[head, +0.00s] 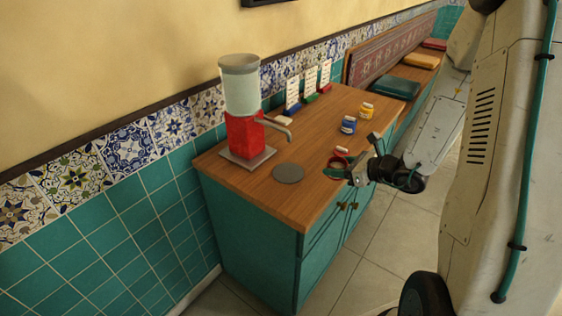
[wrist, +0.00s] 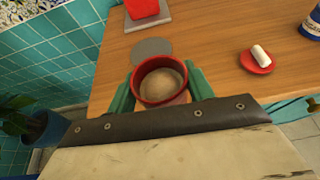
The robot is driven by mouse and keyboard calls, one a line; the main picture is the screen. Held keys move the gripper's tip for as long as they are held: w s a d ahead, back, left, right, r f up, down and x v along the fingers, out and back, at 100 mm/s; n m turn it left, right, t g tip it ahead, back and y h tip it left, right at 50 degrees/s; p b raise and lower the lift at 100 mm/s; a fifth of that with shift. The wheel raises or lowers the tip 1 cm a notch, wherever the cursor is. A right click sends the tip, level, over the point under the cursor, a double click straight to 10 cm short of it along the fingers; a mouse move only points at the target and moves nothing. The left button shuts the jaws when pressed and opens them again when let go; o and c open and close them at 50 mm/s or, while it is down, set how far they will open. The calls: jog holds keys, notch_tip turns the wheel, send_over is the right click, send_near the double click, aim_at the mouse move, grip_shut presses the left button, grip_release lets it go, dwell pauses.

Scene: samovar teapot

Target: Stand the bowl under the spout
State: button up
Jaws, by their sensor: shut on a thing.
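The samovar has a red body (head: 245,132) under a pale grey tank (head: 240,90) and stands on a grey plate. Its grey spout (head: 279,131) points right over the counter. A flat grey disc (head: 288,173) lies on the counter below the spout tip; it also shows in the wrist view (wrist: 152,47), just beyond the bowl. The red bowl (wrist: 140,96), tan inside, sits upright between the green fingers of my gripper (wrist: 162,88), which is shut on it. In the head view my gripper (head: 341,171) is at the counter's front edge, right of the disc. Whether the bowl touches the counter is unclear.
A red dish with a white roll (wrist: 262,56) lies right of the bowl. A blue jar (head: 348,125) and a yellow jar (head: 366,110) stand farther back. Cards in coloured holders (head: 309,83) line the wall side. The wood between bowl and disc is clear.

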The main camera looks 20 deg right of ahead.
jog(key=shift+y, duration=0.3)
send_over(288, 172)
jog(key=shift+f, duration=2.55)
jog(key=o, duration=1.1)
jog(key=shift+f, duration=0.15)
